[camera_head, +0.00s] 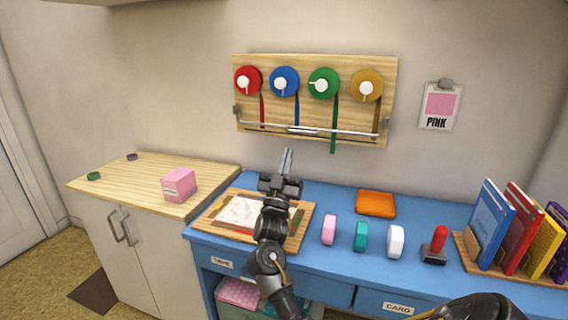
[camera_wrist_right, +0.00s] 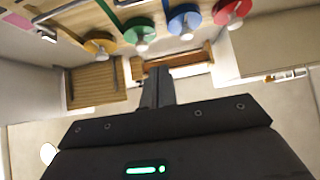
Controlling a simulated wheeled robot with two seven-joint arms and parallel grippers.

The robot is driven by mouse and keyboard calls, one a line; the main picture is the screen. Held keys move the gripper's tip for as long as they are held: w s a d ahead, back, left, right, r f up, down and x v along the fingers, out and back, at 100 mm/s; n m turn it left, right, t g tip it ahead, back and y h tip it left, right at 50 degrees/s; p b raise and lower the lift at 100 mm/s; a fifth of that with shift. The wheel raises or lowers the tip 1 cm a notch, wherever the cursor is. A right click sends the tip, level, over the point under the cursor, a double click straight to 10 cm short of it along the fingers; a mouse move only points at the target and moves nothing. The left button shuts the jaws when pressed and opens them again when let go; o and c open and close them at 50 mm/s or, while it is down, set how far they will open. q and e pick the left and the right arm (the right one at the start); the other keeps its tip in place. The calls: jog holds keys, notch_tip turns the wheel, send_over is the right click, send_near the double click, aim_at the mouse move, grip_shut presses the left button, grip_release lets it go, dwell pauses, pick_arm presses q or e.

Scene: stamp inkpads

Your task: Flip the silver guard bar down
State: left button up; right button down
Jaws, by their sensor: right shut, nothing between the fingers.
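The silver guard bar (camera_head: 350,132) runs across the lower part of a wooden board (camera_head: 318,66) on the wall, with end brackets at both sides. Red (camera_head: 248,80), blue (camera_head: 284,81), green (camera_head: 323,83) and gold (camera_head: 366,84) ribbon rolls sit above it, with strips hanging down. The green strip reaches below the board. My right gripper (camera_head: 287,153) points up, below the bar and left of the board's middle, apart from the bar as far as I can tell. Its fingers (camera_wrist_right: 157,88) are shut and empty in the wrist view. My left gripper is out of view.
The blue desk (camera_head: 290,220) holds a wooden tray (camera_head: 304,222), pink, teal and white rolls, an orange pad (camera_head: 375,204), a red-handled stamp (camera_head: 436,246) and upright books (camera_head: 500,225). A pink box (camera_head: 179,184) stands on the left cabinet. Air before the board's right half is clear.

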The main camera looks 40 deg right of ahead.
jog(key=shift+s+a, duration=0.35)
jog(key=shift+a, duration=0.25)
jog(key=shift+s+a, duration=0.35)
jog(key=shift+a, duration=0.25)
